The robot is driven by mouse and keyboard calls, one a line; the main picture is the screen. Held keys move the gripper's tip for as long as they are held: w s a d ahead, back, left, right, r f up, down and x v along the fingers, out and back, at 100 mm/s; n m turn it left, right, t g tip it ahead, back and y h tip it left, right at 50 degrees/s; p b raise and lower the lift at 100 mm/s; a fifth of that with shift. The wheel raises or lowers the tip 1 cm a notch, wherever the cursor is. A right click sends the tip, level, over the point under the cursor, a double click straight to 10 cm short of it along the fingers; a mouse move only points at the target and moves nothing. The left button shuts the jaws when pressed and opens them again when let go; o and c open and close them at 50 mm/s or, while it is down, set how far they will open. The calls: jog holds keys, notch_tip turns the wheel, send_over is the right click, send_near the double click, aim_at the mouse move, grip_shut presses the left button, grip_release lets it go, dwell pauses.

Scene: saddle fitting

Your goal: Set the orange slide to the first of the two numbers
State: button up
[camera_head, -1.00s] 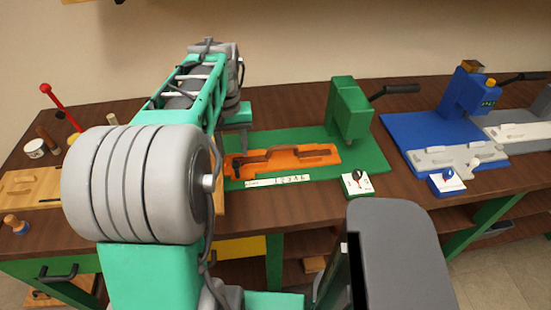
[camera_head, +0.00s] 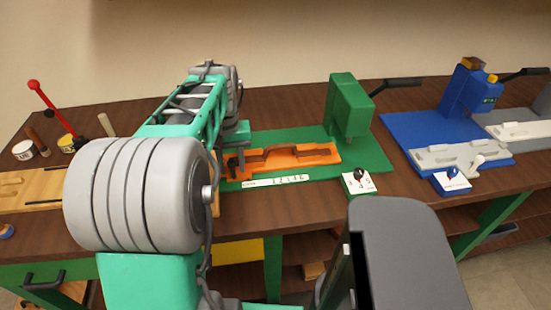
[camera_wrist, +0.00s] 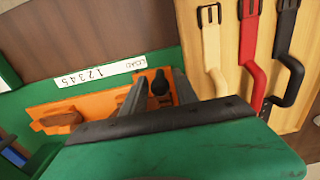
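The orange slide (camera_head: 290,156) lies on the green fixture's base (camera_head: 365,158), by a white strip (camera_head: 275,181) with a row of numbers. In the wrist view the strip (camera_wrist: 100,72) reads LOAD and then 1 to 5. The orange slide (camera_wrist: 75,115) runs beside it, with a black knob (camera_wrist: 160,84) near the LOAD end. My gripper (camera_wrist: 159,82) is open, its two grey fingers apart on either side of the knob as seen from the wrist. I cannot tell whether they touch it. A white card (camera_head: 358,183) with a dark pin stands in front of the fixture; its numbers are hard to read.
A green press head (camera_head: 350,105) with a dark lever stands over the right of the base. A blue fixture (camera_head: 465,110) with a grey slide and its own card (camera_head: 452,182) is further right. A wooden board (camera_wrist: 235,75) with black, red and cream handles lies beside my gripper.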

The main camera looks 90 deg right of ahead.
jog(key=shift+s, duration=0.1)
jog(key=c, duration=0.6)
jog(key=shift+s+d, duration=0.15)
jog(key=shift+s, duration=0.4)
jog(key=shift+c, duration=0.2)
jog(key=shift+s, duration=0.1)
jog(key=shift+s+d+p, duration=0.35)
jog(key=shift+s+p, duration=0.15)
jog(key=shift+s, duration=1.1)
jog(key=shift+s+d+p, duration=0.4)
jog(key=shift+s+p, duration=0.05)
jog(key=shift+s, duration=1.15)
jog(key=shift+s+d+p, duration=0.35)
jog(key=shift+s+p, duration=0.15)
jog(key=shift+s, duration=1.1)
jog(key=shift+w+a, duration=0.1)
jog(key=shift+w, duration=0.2)
jog(key=o, duration=0.9)
